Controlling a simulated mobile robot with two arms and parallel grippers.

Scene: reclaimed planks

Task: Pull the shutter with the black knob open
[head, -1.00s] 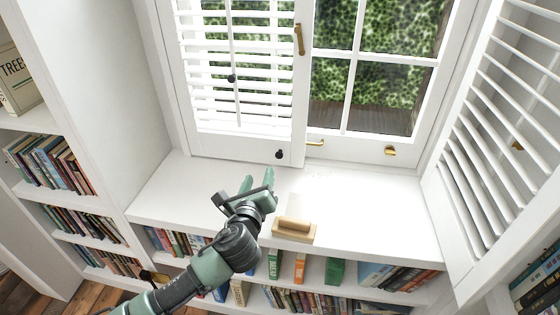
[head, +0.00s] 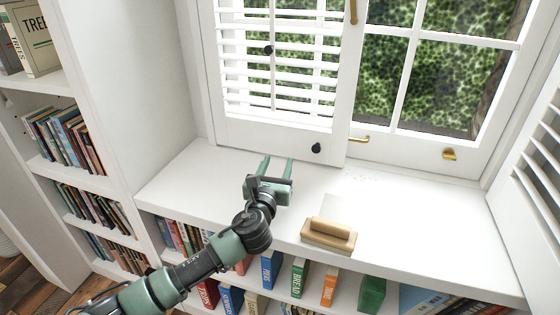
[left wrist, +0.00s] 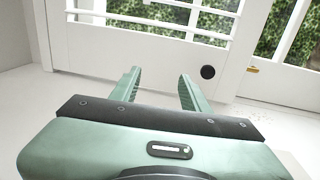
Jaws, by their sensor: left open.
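The closed white louvred shutter (head: 240,132) covers the left part of the window in the head view. Its black knob (head: 316,148) sits low near its right edge. The knob also shows in the left wrist view (left wrist: 208,72), just right of the fingers. My left gripper (head: 276,162) is open and empty above the white sill, below and left of the knob, not touching it. In the left wrist view its two green fingers (left wrist: 160,76) point at the shutter's bottom rail. My right gripper is not in view.
A wooden-handled block (head: 330,232) lies on the white sill (head: 420,215) near its front edge. Brass window hardware (head: 449,154) is to the right. Another louvred shutter (head: 540,150) stands swung open at the right. Bookshelves flank and underlie the sill.

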